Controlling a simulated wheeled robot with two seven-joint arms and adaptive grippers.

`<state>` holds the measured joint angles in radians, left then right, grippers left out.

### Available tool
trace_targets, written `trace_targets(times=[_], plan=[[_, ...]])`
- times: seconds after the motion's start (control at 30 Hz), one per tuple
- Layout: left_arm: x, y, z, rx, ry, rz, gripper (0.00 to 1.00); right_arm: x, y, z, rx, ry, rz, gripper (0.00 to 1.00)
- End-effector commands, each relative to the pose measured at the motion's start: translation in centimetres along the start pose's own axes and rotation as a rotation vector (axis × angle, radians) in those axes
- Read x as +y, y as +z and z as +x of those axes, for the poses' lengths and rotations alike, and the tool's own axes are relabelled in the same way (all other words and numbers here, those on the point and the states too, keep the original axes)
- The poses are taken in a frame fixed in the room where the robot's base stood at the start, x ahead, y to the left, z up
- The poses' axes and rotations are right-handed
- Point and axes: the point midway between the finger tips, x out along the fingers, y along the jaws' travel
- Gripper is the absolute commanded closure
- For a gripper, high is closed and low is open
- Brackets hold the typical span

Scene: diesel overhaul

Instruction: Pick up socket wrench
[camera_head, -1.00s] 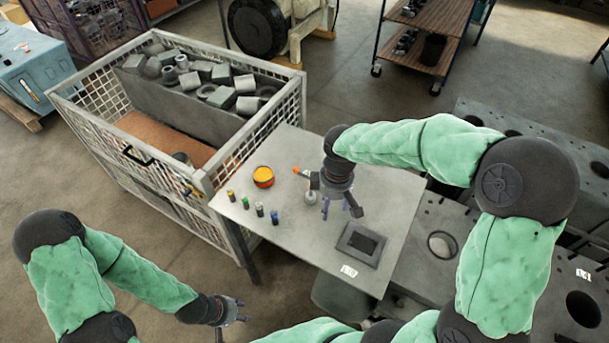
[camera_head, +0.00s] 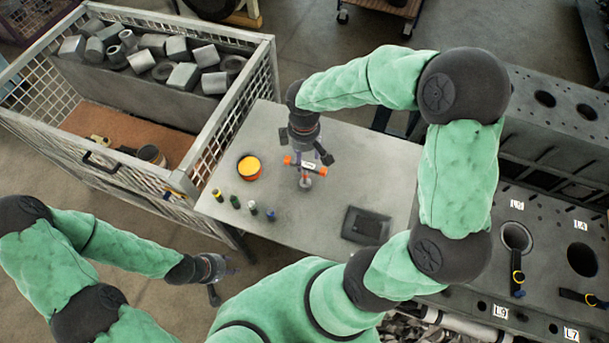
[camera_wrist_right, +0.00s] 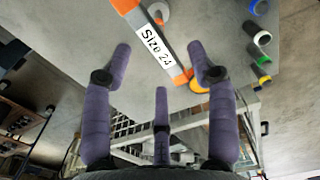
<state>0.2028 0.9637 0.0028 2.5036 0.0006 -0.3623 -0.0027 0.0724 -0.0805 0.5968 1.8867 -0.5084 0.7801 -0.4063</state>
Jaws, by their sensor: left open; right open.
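The socket wrench (camera_head: 306,166) has orange ends and a white label, and lies on the grey table. My left gripper (camera_head: 222,275) is open and empty, off the table's front left.
The table (camera_head: 280,230) also holds a yellow-topped round tin (camera_head: 249,168), several small coloured bottles (camera_head: 252,207), a dark square tray (camera_head: 366,225) and a small grey round part (camera_head: 306,182) beside the wrench. A mesh crate (camera_head: 238,92) stands left; engine blocks (camera_head: 480,240) stand right.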

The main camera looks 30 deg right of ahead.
Motion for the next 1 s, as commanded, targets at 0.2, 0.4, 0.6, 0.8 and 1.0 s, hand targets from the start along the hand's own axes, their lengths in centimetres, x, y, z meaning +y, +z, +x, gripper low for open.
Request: trace_targets(times=[0.2, 0.4, 0.6, 0.8, 1.0], plan=[[0.0, 0.0, -0.1, 0.001, 0.0, 0.0, 0.59, 0.2, 0.2, 1.6, -0.002, -0.002, 0.001, 0.42], [0.1, 0.0, -0.2, 0.001, 0.0, 0.0, 0.59, 0.7, 0.4, 4.4, -0.002, -0.002, -0.001, 0.42], [0.1, 0.0, -0.2, 0.001, 0.0, 0.0, 0.59, 0.7, 0.3, 5.5, 0.001, 0.0, -0.001, 0.42], [0.1, 0.0, -0.2, 0.001, 0.0, 0.0, 0.59, 0.7, 0.3, 5.5, 0.001, 0.0, 0.0, 0.42], [0.1, 0.0, -0.2, 0.001, 0.0, 0.0, 0.59, 0.7, 0.3, 5.5, 0.001, 0.0, 0.0, 0.98]])
